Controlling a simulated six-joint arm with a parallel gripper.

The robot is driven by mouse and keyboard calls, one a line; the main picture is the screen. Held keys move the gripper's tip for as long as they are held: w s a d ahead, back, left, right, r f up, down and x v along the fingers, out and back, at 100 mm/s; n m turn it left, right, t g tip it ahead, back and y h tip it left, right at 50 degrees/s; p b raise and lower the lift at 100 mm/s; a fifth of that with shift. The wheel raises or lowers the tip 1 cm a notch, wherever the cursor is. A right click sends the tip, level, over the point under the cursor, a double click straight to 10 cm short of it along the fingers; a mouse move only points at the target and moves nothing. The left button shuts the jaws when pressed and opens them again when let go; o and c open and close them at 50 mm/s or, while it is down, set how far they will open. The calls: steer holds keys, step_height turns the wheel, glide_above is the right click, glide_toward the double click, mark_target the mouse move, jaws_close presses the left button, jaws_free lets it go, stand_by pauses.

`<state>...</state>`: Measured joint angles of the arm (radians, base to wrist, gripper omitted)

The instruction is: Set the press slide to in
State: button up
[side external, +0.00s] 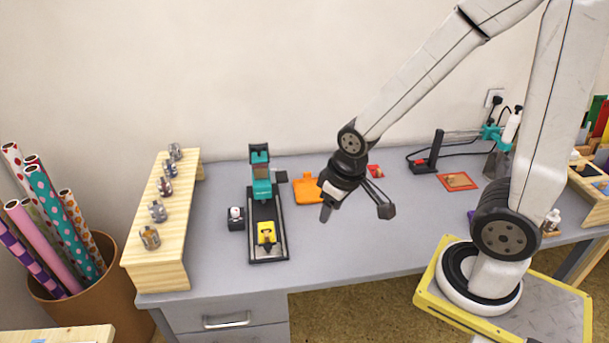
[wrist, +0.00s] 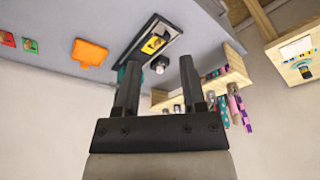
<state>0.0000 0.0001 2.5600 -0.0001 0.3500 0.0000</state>
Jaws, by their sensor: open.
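The press (side external: 261,188) is a teal and black device at the back end of a long dark track (side external: 268,243) on the grey desk. A yellow slide (side external: 266,233) sits on the track near its front end, out from under the press head. The slide also shows in the wrist view (wrist: 153,44), beyond my fingertips. My gripper (side external: 358,213) is open and empty, held above the desk to the right of the press. Its two fingers (wrist: 158,75) stand apart in the wrist view, and the left finger partly hides the press there.
A small dark block with a white knob (side external: 236,217) stands left of the track. A wooden shelf (side external: 155,225) with several metal pieces is further left. An orange pad (side external: 307,190) lies right of the press. The desk front between the track and my base is clear.

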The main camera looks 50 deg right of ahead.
steer(key=shift+o, duration=0.2)
steer(key=shift+o, duration=0.9)
steer(key=g, duration=0.3)
glide_above(268, 245)
step_height(268, 245, down, 14)
steer(key=shift+s, duration=0.1)
steer(key=shift+f, duration=0.3)
steer(key=shift+f, duration=0.1)
steer(key=shift+f, duration=3.8)
